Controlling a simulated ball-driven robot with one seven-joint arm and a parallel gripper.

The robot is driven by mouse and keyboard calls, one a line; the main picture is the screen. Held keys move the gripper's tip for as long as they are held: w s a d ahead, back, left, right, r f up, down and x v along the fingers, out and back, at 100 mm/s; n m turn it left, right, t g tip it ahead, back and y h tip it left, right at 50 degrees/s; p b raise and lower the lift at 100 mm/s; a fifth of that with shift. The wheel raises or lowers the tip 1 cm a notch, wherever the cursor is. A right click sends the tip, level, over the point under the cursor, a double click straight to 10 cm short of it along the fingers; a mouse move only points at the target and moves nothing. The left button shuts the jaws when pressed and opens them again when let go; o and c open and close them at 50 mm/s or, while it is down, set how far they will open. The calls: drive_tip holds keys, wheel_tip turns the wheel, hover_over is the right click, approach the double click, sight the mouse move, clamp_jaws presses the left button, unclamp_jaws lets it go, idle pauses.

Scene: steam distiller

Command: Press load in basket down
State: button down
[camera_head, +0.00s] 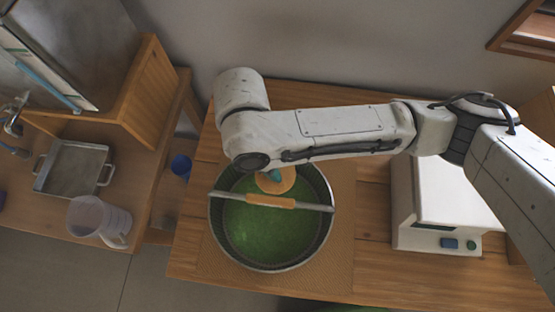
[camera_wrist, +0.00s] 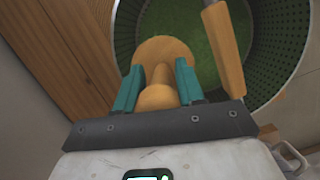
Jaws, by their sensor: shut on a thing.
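A round metal basket (camera_head: 216,232) stands on the wooden table and holds a green load (camera_head: 262,228). A bar with a wooden grip (camera_head: 271,201) spans the basket's top. My gripper (camera_wrist: 158,88) has teal fingers shut on the knob of a wooden presser (camera_wrist: 160,52). In the head view the presser's round disc (camera_head: 277,184) is over the far part of the basket, behind the bar. The wrist view shows the perforated basket wall (camera_wrist: 284,60) and the green load beyond the disc. I cannot tell whether the disc touches the load.
A white device (camera_head: 440,205) with buttons stands on the table (camera_head: 370,268) to the right. On the left counter are a metal tray (camera_head: 72,168) and a clear jug (camera_head: 98,220). A blue cup (camera_head: 181,165) stands between. The table front is clear.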

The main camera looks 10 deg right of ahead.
drive_tip(key=shift+r+p, duration=2.35)
drive_tip(key=shift+r, duration=1.5)
